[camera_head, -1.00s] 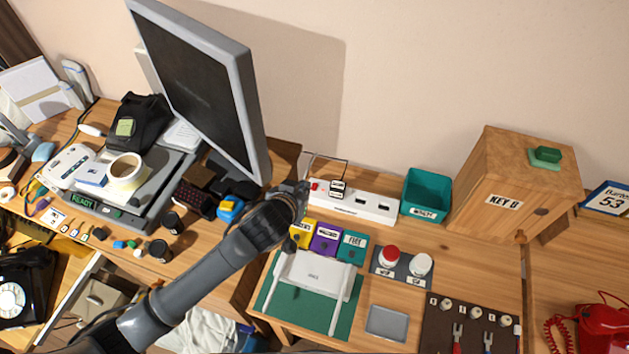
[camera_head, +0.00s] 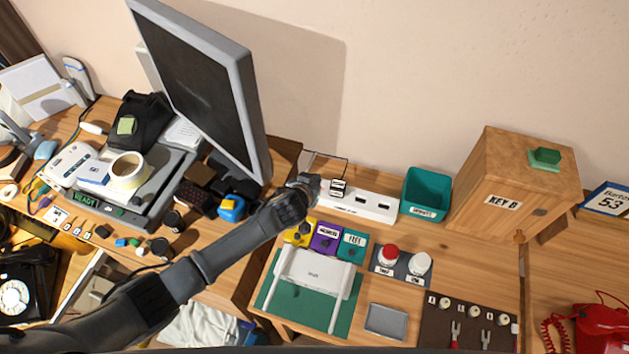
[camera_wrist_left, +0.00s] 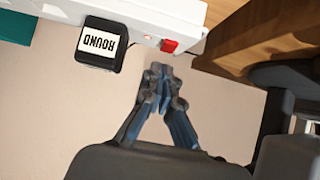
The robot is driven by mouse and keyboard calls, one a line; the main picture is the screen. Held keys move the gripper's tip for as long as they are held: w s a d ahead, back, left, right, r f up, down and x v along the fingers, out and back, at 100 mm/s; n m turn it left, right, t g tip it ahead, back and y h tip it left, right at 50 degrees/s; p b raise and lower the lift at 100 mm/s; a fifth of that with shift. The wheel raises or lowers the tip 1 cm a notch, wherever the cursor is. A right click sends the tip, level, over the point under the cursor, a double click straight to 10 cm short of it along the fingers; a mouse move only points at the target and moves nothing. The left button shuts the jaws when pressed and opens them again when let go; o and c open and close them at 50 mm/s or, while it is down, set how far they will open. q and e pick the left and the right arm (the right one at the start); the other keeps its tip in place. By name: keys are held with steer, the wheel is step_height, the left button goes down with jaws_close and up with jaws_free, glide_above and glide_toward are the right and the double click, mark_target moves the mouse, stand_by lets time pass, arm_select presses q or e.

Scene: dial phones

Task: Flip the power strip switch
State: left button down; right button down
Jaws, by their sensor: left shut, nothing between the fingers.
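The white power strip (camera_head: 378,207) lies along the back of the desk, against the wall side. A black plug with a white label sits in it (camera_head: 338,188); in the left wrist view this plug (camera_wrist_left: 102,42) reads "ROUND". The red switch (camera_wrist_left: 169,46) shows at the strip's end in the left wrist view; in the head view my gripper hides it. My left gripper (camera_head: 312,184) is shut and empty at the strip's left end. In the left wrist view its closed fingertips (camera_wrist_left: 160,75) are just short of the red switch, with a small gap visible. My right gripper is not in view.
A teal bin (camera_head: 426,193) stands right of the strip, with a wooden key box (camera_head: 510,190) beyond it. Yellow, purple and teal boxes (camera_head: 326,238) stand in front of the strip. The monitor (camera_head: 200,80) rises to the left.

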arm_select(q)
steer(key=shift+w+d+f, duration=0.1)
steer(key=shift+f, duration=0.6)
steer(key=shift+f, duration=0.25)
steer(key=shift+w+b, duration=0.1)
steer(key=shift+b, duration=0.3)
steer(key=shift+w, duration=0.1)
steer(key=shift+w+d+r, duration=0.2)
steer(key=shift+w+d, duration=0.05)
steer(key=shift+w, duration=0.4)
